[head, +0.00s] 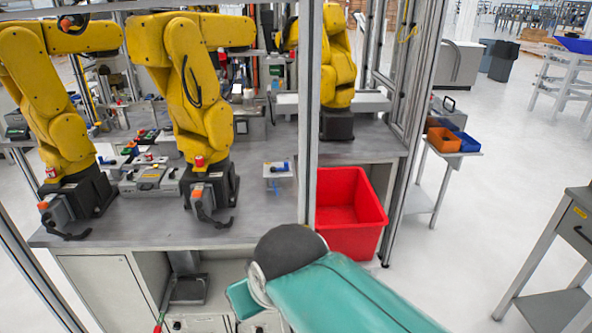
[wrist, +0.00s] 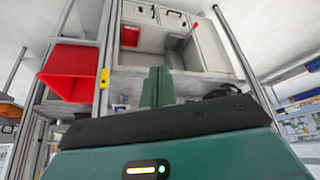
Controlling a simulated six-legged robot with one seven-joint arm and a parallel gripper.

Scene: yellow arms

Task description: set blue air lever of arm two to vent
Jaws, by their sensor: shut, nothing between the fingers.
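A small blue lever (head: 279,167) sits on a pale plate on the grey bench (head: 255,220), right of the base of the middle yellow arm (head: 185,90). Its exact setting is too small to tell. A small blue part also shows in the wrist view (wrist: 119,106), left of my fingers; I cannot tell if it is the same lever. No arm number is readable. My gripper (wrist: 158,86) is shut and empty in the wrist view, with its green fingers together, apart from the bench things. In the head view my teal arm crosses the bottom and its fingertips are hidden.
A second yellow arm (head: 55,100) stands at left and a third (head: 338,60) at the back. A grey frame post (head: 309,120) rises before the bench, right of the lever. A red bin (head: 345,235) is at right. Open floor lies farther right.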

